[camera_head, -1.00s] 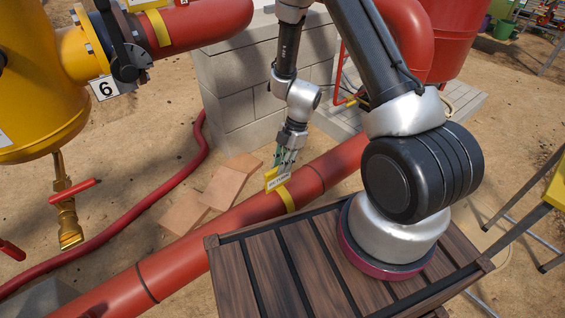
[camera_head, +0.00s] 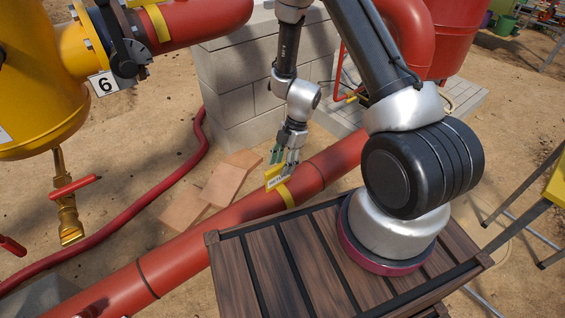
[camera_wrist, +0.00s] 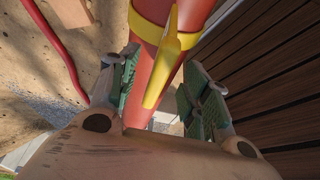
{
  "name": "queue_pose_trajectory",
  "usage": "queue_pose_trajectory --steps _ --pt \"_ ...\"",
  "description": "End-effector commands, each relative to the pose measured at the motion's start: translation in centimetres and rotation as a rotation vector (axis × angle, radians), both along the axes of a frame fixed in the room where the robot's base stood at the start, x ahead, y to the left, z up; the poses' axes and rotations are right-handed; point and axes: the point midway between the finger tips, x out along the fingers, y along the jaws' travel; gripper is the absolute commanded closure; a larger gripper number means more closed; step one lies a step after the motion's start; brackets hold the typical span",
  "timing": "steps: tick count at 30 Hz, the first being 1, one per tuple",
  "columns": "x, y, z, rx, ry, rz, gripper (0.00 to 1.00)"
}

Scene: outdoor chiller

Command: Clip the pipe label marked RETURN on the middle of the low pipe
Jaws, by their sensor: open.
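The pipe label marked RETURN (camera_head: 277,178) sits on the low red pipe (camera_head: 230,222), its yellow band (camera_head: 287,197) around the pipe. In the wrist view the yellow band (camera_wrist: 150,32) wraps the red pipe (camera_wrist: 160,82), and the label's yellow plate (camera_wrist: 163,70) stands up from it, seen edge-on. My gripper (camera_head: 284,160) is just above the label. It is open, with its green-padded fingers (camera_wrist: 160,92) on either side of the plate and apart from it. The lettering is hidden in the wrist view, and the band's underside is hidden in both views.
A slatted wooden platform (camera_head: 262,268) lies close beside the pipe. Flat terracotta slabs (camera_head: 224,184) and a red hose (camera_head: 150,203) lie on the sand behind it. A grey block wall (camera_head: 232,95) stands behind my gripper. A yellow tank (camera_head: 40,95) is at left.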

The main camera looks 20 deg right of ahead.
Motion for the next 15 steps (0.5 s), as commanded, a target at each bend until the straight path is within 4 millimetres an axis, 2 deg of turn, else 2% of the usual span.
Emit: queue_pose_trajectory --steps 10,15 --pt "0.0 0.0 0.0 0.000 0.000 0.000 0.38" --pt "0.2 -0.5 1.3 0.000 -0.003 0.000 0.38"
